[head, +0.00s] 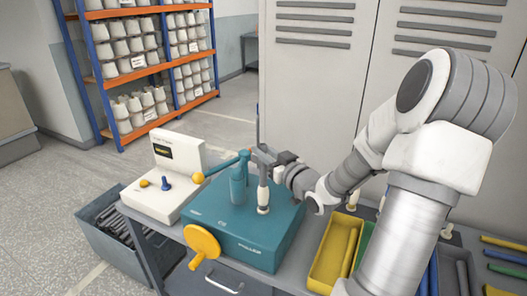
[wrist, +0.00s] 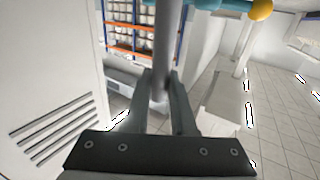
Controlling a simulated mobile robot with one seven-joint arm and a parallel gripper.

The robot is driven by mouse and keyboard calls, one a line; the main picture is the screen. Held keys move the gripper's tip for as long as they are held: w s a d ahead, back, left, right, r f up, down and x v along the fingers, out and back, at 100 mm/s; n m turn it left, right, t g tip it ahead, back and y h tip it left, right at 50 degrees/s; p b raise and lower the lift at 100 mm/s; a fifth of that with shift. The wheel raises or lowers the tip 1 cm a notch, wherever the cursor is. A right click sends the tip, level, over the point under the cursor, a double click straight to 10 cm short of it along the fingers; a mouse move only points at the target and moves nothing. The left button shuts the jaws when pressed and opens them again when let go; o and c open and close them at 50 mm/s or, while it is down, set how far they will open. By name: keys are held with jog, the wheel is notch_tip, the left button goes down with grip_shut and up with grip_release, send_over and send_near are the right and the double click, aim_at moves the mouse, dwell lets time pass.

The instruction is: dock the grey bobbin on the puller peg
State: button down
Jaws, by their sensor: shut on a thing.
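The grey bobbin (head: 263,178) is upright in my gripper (head: 265,155), above the right part of the teal puller (head: 262,242). My gripper is shut on its upper part. In the wrist view the grey bobbin (wrist: 163,45) stands between my two fingers (wrist: 160,85). A white collar-like piece (head: 263,199) shows at its lower end, close to the puller's top. The puller peg cannot be made out, and I cannot tell whether the bobbin is seated. A teal post (head: 238,187) with a lever stands just left of the bobbin.
The lever's yellow knob (head: 197,177) points left, towards a white control box (head: 165,182). A yellow crank (head: 202,243) sticks out in front. A yellow bin (head: 329,262) stands to the right. Grey lockers (head: 310,90) rise behind the bench.

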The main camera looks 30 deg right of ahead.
jog(key=c, duration=1)
grip_release()
jog(key=shift+s+p, duration=1.2)
jog(key=shift+s, duration=4.3)
